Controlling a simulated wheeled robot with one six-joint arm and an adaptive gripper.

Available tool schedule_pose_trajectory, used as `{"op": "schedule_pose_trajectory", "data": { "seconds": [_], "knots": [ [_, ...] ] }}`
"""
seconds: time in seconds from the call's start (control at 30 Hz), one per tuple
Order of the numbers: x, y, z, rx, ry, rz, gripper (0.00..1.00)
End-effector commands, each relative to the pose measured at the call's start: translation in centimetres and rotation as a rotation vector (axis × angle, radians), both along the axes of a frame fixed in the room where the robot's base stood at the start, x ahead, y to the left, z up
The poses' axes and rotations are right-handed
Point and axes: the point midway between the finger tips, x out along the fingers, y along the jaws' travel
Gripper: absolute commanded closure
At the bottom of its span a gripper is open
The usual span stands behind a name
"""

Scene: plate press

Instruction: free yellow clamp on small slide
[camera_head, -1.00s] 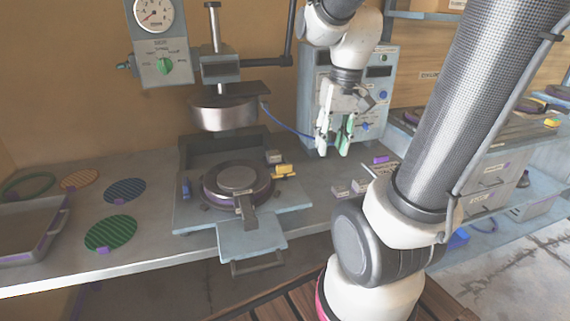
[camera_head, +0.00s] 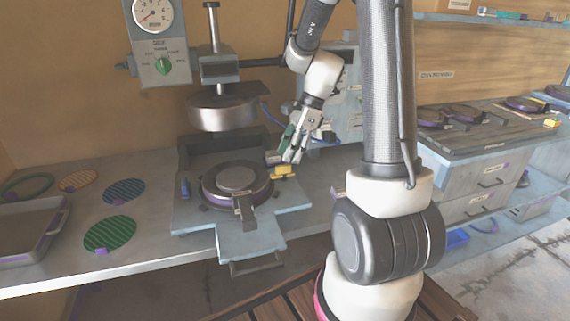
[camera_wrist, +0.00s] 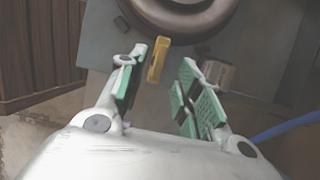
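The small slide (camera_head: 252,240) is a pale blue-grey plate jutting out at the front of the press, with a round dark plate mould (camera_head: 238,181) on the platform behind it. The yellow clamp (camera_head: 284,170) sits at the right edge of the mould. In the wrist view the yellow clamp (camera_wrist: 157,60) stands beside the round rim, ahead of and between my fingertips. My gripper (camera_head: 291,150) is just above and behind the clamp, its green-padded fingers apart. In the wrist view my gripper (camera_wrist: 162,70) is open and empty.
The press head (camera_head: 222,110) hangs above the mould. A small grey block (camera_wrist: 217,72) is close to my right finger in the wrist view. A blue clamp (camera_head: 185,188) stands left of the mould. Patterned discs and a tray (camera_head: 62,215) lie farther left.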

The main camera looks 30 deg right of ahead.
Motion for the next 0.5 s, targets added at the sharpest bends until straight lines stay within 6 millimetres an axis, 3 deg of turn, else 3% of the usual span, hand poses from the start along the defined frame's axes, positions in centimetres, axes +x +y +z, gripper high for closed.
{"op": "schedule_pose_trajectory", "data": {
  "seconds": [0.2,0.5],
  "knots": [
    [0.2,1.3,-3.1,-0.001,0.001,0.003,0.66],
    [0.3,1.7,-4.2,-0.001,-0.002,0.002,0.66]
  ]
}}
